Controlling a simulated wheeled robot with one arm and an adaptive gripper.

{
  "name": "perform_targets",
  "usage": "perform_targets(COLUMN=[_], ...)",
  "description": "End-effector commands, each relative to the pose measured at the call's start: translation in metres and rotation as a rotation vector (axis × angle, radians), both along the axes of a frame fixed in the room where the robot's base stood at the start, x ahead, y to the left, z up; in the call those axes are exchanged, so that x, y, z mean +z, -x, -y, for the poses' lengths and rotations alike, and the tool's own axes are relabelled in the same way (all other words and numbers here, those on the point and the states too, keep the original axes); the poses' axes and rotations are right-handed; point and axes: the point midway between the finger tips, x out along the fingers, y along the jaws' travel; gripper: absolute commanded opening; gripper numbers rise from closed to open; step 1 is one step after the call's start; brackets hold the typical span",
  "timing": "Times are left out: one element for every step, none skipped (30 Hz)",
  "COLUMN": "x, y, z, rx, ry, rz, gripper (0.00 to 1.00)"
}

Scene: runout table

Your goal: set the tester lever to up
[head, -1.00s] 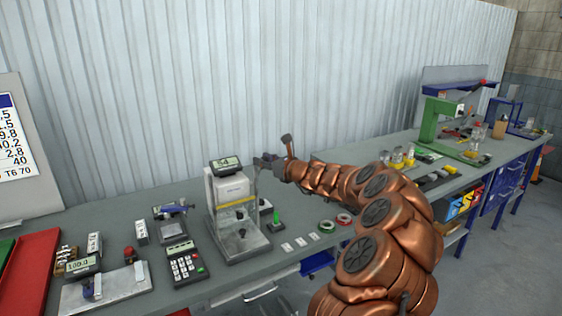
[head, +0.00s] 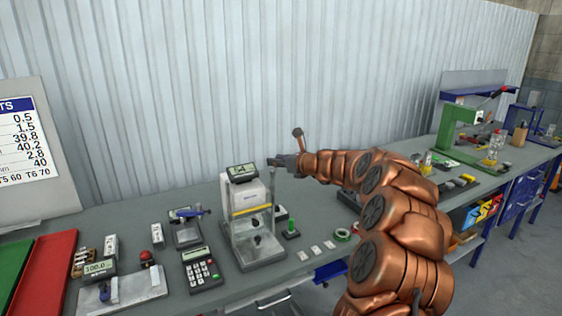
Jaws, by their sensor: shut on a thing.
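The tester (head: 248,196) stands on the bench left of my arm. It has a pale body with a yellow stripe, a small display on top and a grey base. My gripper (head: 273,162) is at the tester's upper right side, level with the display, and is shut. It appears to be shut on the tester lever, whose grip is mostly hidden by the jaws. A thin part of the lever (head: 271,189) seems to show below the jaws. The lever's exact angle is too small to tell.
A keypad device (head: 202,270), a scale with a display (head: 122,288) and a red tray (head: 48,268) are on the left. A green-topped piece (head: 291,228) and tape rolls (head: 342,235) are right of the tester. A corrugated wall (head: 250,80) stands behind.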

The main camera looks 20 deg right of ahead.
Motion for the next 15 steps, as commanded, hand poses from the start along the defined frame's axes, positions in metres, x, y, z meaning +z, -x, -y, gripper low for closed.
perform_targets(x=[-0.0017, -0.0018, -0.0018, -0.0020, -0.0020, -0.0020, -0.0020, -0.0021, -0.0021, -0.0019, -0.0018, -0.0016, -0.0014, -0.0013, -0.0011], y=[0.0001, 0.0001, 0.0001, 0.0001, 0.0001, 0.0002, 0.0002, 0.0001, 0.0002, 0.0001, 0.0002, 0.0002, 0.0002, 0.0002, 0.0001], z=[0.0012, 0.0012, 0.0013, 0.0013, 0.0013, 0.0014, 0.0014, 0.0015, 0.0014, 0.0014, 0.0014, 0.0011, 0.0011, 0.0009, 0.0008], rx=[-0.003, -0.003, -0.003, -0.003, -0.003, -0.003, -0.003, -0.003, -0.003, -0.003, -0.003, -0.002, -0.002, -0.002, -0.002], ry=[0.001, 0.001, 0.001, 0.001, 0.001, 0.001, 0.001, 0.001, 0.001, 0.001, 0.000, 0.000, 0.001, 0.001, 0.001], rz=[-0.003, -0.003, -0.003, -0.003, -0.003, -0.003, -0.003, -0.003, -0.003, -0.003, -0.002, -0.002, -0.002, -0.002, -0.001], gripper=[0.00, 0.00, 0.00, 0.00, 0.00, 0.00, 0.00, 0.36, 0.40, 0.43, 0.46, 0.51, 0.54, 0.57, 0.59])
